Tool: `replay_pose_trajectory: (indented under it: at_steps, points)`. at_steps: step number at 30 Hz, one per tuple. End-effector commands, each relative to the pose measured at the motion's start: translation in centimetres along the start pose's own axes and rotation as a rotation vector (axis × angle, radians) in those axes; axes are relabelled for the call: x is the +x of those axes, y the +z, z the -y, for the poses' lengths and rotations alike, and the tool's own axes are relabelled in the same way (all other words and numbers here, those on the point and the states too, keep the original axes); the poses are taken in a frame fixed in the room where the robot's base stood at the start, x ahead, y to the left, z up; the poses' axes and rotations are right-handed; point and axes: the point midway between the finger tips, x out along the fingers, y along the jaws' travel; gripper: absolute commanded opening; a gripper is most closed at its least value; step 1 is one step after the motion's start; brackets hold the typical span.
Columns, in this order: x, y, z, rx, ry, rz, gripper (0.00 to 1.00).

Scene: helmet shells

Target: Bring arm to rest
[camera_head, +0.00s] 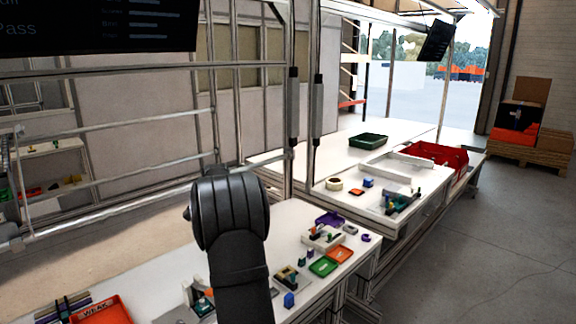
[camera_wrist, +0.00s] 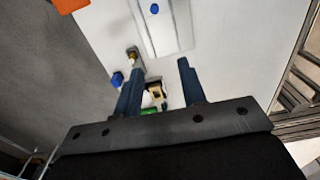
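My gripper (camera_wrist: 158,75) shows in the wrist view, with its two dark blue fingers spread apart. Nothing is held between them. The fingers point over a white table (camera_wrist: 100,30) with small parts on it. In the head view a thick black part of my arm rises at the centre, and the gripper itself cannot be made out there. No helmet shell can be made out in either view.
The near white table (camera_head: 300,215) holds a green tray (camera_head: 323,266), an orange tray (camera_head: 340,254), a purple tray (camera_head: 329,219) and a blue block (camera_head: 289,299). A red bin (camera_head: 440,153) stands on the farther table. Metal frame posts rise behind my arm.

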Motion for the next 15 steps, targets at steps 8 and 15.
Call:
replay_pose_trajectory:
  at_steps: [8, 15]
  points:
    - [1.4, 3.9, -0.1, 0.008, 0.033, -0.193, 0.37]
    - [1.6, 6.7, -0.1, -0.004, 0.009, -0.350, 0.37]
